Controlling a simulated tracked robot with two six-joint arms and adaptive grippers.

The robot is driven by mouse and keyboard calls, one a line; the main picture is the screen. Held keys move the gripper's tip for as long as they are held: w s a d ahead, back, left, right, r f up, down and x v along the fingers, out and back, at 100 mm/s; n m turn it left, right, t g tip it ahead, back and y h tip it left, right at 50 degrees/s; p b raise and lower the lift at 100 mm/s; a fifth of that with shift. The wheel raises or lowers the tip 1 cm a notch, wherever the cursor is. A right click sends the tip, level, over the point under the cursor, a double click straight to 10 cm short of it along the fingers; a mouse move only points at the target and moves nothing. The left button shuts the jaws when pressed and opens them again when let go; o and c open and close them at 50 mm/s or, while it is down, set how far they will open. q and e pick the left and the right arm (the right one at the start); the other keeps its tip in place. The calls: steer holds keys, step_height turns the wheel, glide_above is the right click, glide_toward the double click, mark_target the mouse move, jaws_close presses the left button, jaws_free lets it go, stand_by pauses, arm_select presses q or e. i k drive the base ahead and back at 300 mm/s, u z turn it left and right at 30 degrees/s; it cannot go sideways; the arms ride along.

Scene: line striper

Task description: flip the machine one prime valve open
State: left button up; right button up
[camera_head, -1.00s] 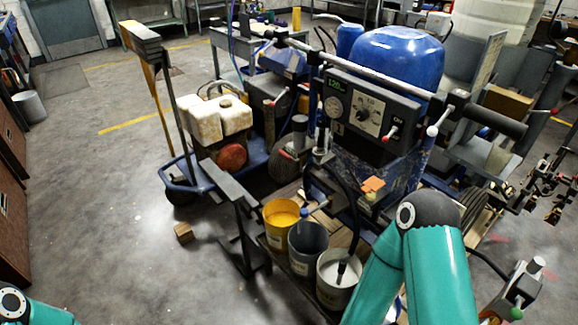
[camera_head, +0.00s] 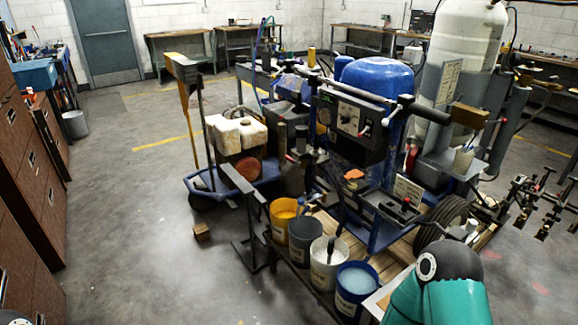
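A blue line striper (camera_head: 375,78) stands on a wooden pallet in the middle. Another small red-tipped lever (camera_head: 290,157) shows low at the panel's left. I cannot tell which lever is the prime valve, or whether it is open. My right arm (camera_head: 440,290) comes in at the bottom right, well short of the panel, and its gripper is out of view. Only a sliver of my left arm (camera_head: 14,318) shows in the bottom left corner; its gripper is out of view.
A yellow bucket (camera_head: 283,218), a grey bucket (camera_head: 304,240), a white bucket (camera_head: 326,264) and a blue bucket (camera_head: 354,288) stand in front of the striper. A blue cart (camera_head: 222,188) with white tanks stands left. Open floor lies further left.

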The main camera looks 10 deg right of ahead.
mark_target(287, 157)
steer(key=u, duration=0.2)
steer(key=i, duration=2)
steer(key=z, duration=0.85)
steer(key=k, duration=0.7)
steer(key=z, duration=0.25)
steer(key=i, duration=0.75)
steer(key=u, duration=0.1)
steer(key=k, duration=1.1)
steer(key=u, duration=0.05)
